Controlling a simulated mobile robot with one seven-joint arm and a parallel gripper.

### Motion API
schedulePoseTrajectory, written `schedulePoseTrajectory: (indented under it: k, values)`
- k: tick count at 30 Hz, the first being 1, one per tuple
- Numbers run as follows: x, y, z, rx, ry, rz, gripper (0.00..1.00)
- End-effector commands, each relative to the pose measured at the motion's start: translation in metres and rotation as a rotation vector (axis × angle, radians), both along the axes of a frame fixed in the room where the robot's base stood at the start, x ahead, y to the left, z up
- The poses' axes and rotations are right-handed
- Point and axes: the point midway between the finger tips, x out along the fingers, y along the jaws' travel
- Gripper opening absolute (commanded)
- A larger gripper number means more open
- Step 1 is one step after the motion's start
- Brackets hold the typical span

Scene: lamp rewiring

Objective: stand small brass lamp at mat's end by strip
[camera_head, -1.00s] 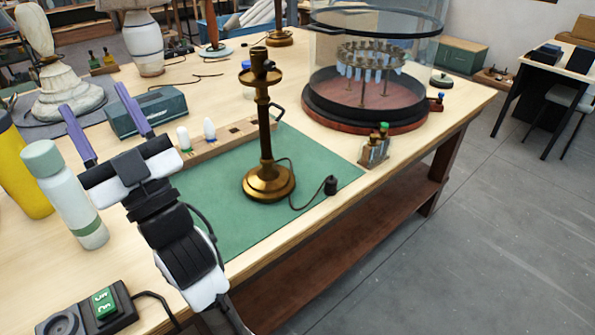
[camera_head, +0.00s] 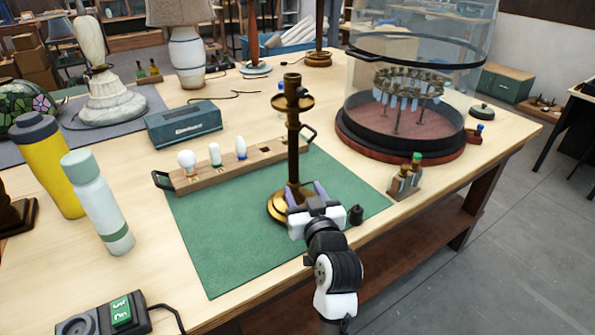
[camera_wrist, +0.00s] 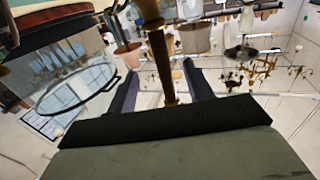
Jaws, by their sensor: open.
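The brass lamp (camera_head: 293,140) stands upright on the green mat (camera_head: 235,240), toward the mat's right part. It has a round base (camera_head: 278,207), a cup-like top and no shade; its cord ends in a dark plug (camera_head: 355,214). My gripper (camera_head: 306,192) is low at the lamp, just above its base, with its fingers apart. In the wrist view the stem (camera_wrist: 160,55) rises between the open fingers (camera_wrist: 160,92); I cannot tell whether they touch it. The wooden strip (camera_head: 235,166) with several bulbs lies along the mat's far edge. My gripper hides part of the base and cord.
A glass display case (camera_head: 400,135) and a small bottle holder (camera_head: 404,182) stand right of the mat. Left are a pale bottle (camera_head: 98,205), a yellow tumbler (camera_head: 52,165) and a switch box (camera_head: 105,318). A teal box (camera_head: 184,124) sits behind the strip. The mat's left part is clear.

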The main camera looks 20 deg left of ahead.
Motion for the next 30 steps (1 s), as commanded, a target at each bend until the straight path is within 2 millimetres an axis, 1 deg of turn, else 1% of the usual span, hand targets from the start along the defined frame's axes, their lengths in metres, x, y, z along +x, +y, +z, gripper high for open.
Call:
schedulePoseTrajectory:
  k: [1, 9, 15, 21, 28, 29, 30]
  values:
    - [0.009, 0.007, 0.004, 0.001, -0.001, 0.003, 0.51]
    - [0.052, 0.037, 0.004, 0.001, -0.001, 0.003, 0.51]
    - [0.073, 0.050, 0.003, 0.000, -0.002, 0.001, 0.51]
    - [0.081, 0.056, 0.001, 0.000, -0.001, 0.001, 0.51]
    - [0.081, 0.056, 0.000, 0.000, -0.002, 0.000, 0.51]
    - [0.081, 0.056, 0.001, 0.000, -0.002, 0.000, 0.49]
    - [0.081, 0.056, 0.001, 0.000, -0.002, 0.000, 0.44]
